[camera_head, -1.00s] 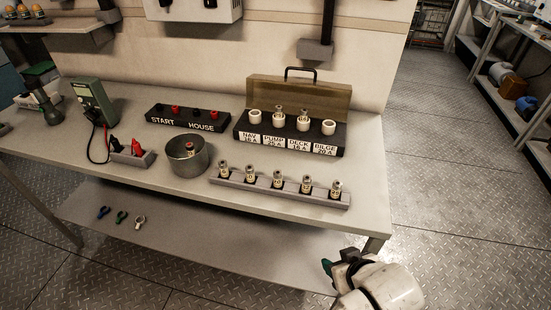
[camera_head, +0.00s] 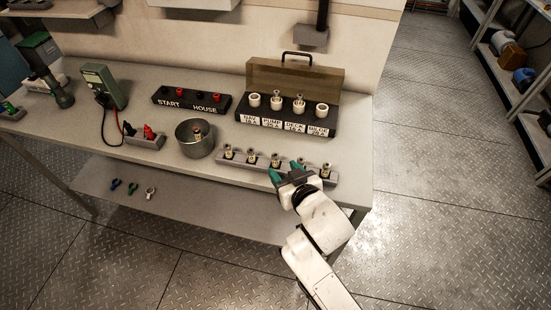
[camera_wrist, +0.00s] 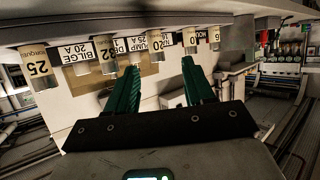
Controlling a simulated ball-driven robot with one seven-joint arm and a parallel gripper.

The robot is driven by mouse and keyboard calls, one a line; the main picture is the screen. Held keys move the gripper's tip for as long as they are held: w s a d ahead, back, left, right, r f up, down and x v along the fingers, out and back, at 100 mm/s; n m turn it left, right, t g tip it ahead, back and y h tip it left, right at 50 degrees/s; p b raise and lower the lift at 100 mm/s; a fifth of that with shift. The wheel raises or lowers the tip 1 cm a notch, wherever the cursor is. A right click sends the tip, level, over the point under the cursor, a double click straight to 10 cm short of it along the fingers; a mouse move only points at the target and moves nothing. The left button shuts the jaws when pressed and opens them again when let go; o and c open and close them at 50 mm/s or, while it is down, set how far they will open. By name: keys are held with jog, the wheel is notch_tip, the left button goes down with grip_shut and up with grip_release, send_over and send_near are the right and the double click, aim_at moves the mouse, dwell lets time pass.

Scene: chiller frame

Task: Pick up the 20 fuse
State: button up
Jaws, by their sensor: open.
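The 20 fuse (camera_wrist: 162,44) is a pale cylinder with a dark printed number, seen in the wrist view in a row of similar fuses. In the head view it appears to be the middle fuse (camera_head: 276,160) of the grey rack (camera_head: 235,168) at the bench's front edge. My gripper (camera_head: 288,172) is at the front of the rack, its green fingers apart. In the wrist view the gripper (camera_wrist: 161,66) is open and empty, and the 20 fuse appears between and beyond the fingertips. My gripper partly hides the right part of the rack in the head view.
Neighbouring fuses marked 32 (camera_wrist: 106,56) and 10 (camera_wrist: 189,42) stand close on either side. Behind the rack is a labelled fuse box (camera_head: 285,125) with an open lid. A metal cup (camera_head: 194,144) with a fuse in it stands left of the rack.

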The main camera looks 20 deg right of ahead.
aim_at(277, 158)
jog(key=x, duration=0.2)
jog(key=shift+w+f, duration=0.1)
jog(key=shift+w, duration=0.15)
jog(key=w, duration=0.1)
jog(key=w+p, duration=0.1)
jog(key=w, duration=0.1)
jog(key=shift+w+d+f+p, duration=0.2)
jog(key=shift+w+f+p, duration=0.1)
jog(key=shift+w, duration=0.05)
jog(key=shift+x, duration=0.75)
jog(key=shift+f, duration=0.1)
grip_shut()
